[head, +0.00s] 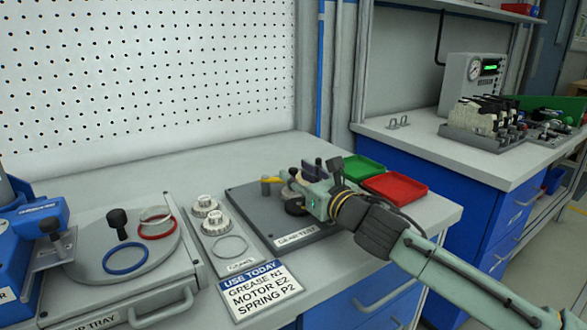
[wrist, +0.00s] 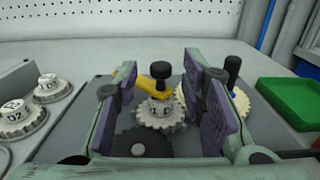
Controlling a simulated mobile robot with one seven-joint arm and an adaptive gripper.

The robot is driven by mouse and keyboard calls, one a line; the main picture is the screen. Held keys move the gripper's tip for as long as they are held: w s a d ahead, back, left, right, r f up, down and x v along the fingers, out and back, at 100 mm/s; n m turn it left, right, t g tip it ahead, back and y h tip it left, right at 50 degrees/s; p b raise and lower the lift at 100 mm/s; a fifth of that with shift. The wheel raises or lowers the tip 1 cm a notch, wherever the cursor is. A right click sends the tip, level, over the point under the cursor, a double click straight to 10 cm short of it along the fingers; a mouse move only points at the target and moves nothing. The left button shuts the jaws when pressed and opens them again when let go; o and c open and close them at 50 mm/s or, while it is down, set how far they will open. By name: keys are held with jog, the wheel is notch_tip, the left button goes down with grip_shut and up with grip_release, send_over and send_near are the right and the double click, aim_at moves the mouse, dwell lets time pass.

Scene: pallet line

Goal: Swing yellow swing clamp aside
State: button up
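The yellow swing clamp (wrist: 149,85) shows between my fingers in the wrist view, lying over a white gear (wrist: 157,113) under a black knob (wrist: 161,70). In the head view a bit of the yellow clamp (head: 270,180) sticks out left of my gripper (head: 312,184). My gripper (wrist: 165,90) is open, with one purple pad on either side of the clamp and knob. I cannot tell whether a pad touches them. The gear test plate (head: 258,218) lies under my gripper. My arm hides much of the plate in the head view.
A dark gear (wrist: 142,144) lies in front of the white one, and a second black knob (wrist: 233,67) stands at right. Green (head: 357,168) and red (head: 397,188) trays stand beyond.

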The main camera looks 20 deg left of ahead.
jog(key=shift+x, duration=1.25)
jog(key=shift+c, duration=0.3)
grip_shut()
